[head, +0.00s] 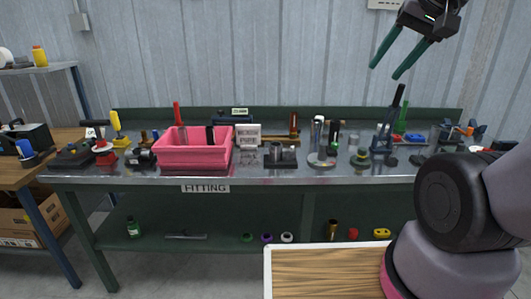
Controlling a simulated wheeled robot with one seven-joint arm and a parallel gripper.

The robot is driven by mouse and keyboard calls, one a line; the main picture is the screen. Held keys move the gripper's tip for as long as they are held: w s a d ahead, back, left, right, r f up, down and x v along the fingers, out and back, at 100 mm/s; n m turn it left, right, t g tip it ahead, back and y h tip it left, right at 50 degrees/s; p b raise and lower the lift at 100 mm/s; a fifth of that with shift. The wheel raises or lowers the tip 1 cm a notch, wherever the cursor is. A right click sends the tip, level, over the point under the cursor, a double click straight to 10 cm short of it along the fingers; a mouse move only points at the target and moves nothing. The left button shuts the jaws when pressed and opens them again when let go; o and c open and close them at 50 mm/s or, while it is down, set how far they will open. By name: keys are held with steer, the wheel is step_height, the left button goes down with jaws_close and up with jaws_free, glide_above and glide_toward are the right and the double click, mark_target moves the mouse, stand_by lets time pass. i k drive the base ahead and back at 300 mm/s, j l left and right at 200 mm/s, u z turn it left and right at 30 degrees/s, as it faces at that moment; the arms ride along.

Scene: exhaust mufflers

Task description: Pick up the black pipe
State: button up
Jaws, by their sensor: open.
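My gripper (384,72) is at the upper right of the head view, raised well above the bench. Its two green fingers are apart with nothing between them. Several dark items stand on the bench, and I cannot tell for sure which is the black pipe. A black upright piece (333,130) stands right of centre, below and left of my gripper. Another black piece (210,134) shows at the pink bin (190,158).
The metal workbench (250,179) is crowded with tools and fittings. A wood-topped surface (320,274) is in front. The air around my gripper is clear.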

mark_target(210, 131)
steer(key=i+j, duration=1.05)
steer(key=i+j+u, duration=0.05)
steer(key=i, duration=0.05)
